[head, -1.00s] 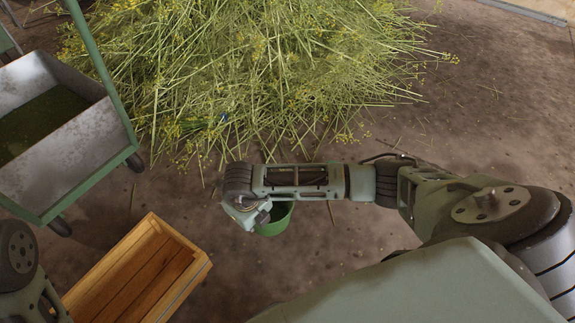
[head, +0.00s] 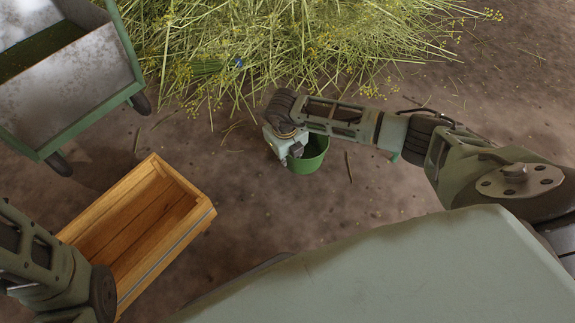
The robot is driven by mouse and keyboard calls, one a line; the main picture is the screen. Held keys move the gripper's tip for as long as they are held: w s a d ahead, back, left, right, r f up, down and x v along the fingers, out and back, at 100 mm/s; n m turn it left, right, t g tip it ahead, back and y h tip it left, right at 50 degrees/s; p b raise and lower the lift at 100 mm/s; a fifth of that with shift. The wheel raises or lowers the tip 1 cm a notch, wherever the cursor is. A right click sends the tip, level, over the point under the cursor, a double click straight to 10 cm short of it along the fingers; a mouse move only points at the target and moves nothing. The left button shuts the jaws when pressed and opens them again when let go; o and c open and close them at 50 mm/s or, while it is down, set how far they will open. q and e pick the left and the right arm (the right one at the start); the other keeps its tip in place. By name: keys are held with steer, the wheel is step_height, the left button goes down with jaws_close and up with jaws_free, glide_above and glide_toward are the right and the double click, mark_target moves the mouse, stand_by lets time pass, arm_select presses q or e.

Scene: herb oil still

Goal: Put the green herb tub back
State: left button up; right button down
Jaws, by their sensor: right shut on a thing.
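The green herb tub (head: 309,158) shows right of the middle of the head view, partly hidden under my right wrist. My right gripper (head: 295,158) is at the tub's left rim and is shut on it. The fingertips are mostly hidden by the wrist. The tub looks upright and its inside looks dark and empty. I cannot tell whether it touches the ground. My left arm shows at the lower left edge, and its gripper is out of view.
A wooden crate (head: 185,243) stands on the ground at the lower left and looks empty. A green-framed metal cart (head: 95,70) on wheels is at the upper left. A heap of cut yellow-flowered herbs (head: 300,40) fills the top. Bare soil lies around the tub.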

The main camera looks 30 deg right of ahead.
step_height(320, 180, down, 4)
steer(key=b, duration=0.3)
steer(key=shift+b, duration=0.3)
steer(key=shift+r, duration=0.1)
steer(key=shift+f, duration=0.2)
steer(key=c, duration=1.8)
jaws_free()
